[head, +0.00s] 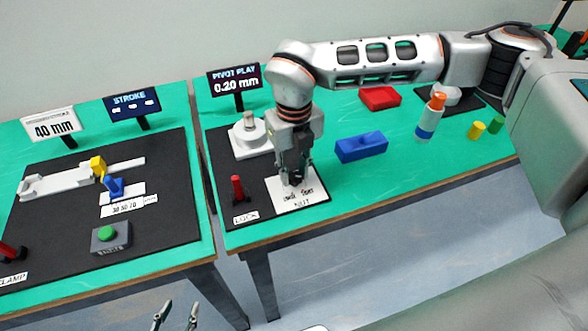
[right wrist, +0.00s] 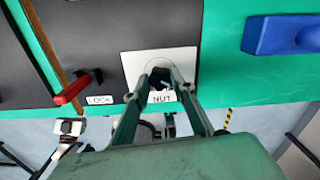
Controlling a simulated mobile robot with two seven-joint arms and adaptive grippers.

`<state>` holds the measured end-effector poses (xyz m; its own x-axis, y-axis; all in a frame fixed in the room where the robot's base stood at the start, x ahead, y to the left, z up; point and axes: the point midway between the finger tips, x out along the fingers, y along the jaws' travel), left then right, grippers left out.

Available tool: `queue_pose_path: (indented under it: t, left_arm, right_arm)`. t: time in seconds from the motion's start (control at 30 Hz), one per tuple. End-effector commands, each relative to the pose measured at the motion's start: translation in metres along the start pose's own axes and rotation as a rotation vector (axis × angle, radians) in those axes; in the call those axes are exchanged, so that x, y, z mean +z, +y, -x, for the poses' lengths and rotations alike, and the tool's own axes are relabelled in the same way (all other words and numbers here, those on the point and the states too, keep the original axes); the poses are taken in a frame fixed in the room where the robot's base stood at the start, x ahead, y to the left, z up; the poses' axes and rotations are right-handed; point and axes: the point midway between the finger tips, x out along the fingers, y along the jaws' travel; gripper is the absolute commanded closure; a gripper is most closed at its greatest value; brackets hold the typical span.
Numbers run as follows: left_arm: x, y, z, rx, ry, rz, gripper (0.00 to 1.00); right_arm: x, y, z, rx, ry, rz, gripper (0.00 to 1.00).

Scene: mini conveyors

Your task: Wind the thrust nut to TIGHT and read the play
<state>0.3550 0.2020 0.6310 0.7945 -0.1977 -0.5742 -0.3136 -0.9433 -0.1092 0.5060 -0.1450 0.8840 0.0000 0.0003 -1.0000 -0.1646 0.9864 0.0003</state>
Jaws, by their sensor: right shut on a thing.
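The white plate of the thrust nut (head: 313,201) lies at the front of the right table's black mat. My right gripper (head: 295,181) points down over it. In the right wrist view the fingers (right wrist: 161,78) are shut on the dark nut (right wrist: 160,84), above the "NUT" label; the nut's position against the TIGHT mark cannot be read. The play display (head: 236,82) reads "PIVOT PLAY 0.20 mm". A red lock lever (head: 237,188) stands upright left of the plate. My left gripper (head: 177,316) is open and empty, low in front of the tables.
A white round fixture (head: 250,136) stands behind the nut plate. A blue block (head: 361,147), a red tray (head: 380,98) and a bottle (head: 429,118) are to the right. The left table holds a stroke display (head: 132,104), a "40 mm" sign (head: 54,125) and a green button (head: 108,234).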

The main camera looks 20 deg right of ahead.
Motion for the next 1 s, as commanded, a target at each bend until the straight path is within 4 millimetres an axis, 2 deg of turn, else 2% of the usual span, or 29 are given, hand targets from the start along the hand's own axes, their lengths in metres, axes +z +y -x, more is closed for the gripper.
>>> queue_pose_path:
  t: [0.5,1.0]
  left_arm:
    - [0.0008,0.0001,0.0,0.0,-0.002,0.0,0.6]
    - [-0.0018,-0.0004,0.0004,-0.001,0.003,0.001,0.6]
  right_arm:
    - [-0.0002,-0.0004,-0.0003,0.0,0.0,-0.421,0.97]
    - [0.0002,-0.0007,0.0,0.0,-0.001,-0.565,0.97]
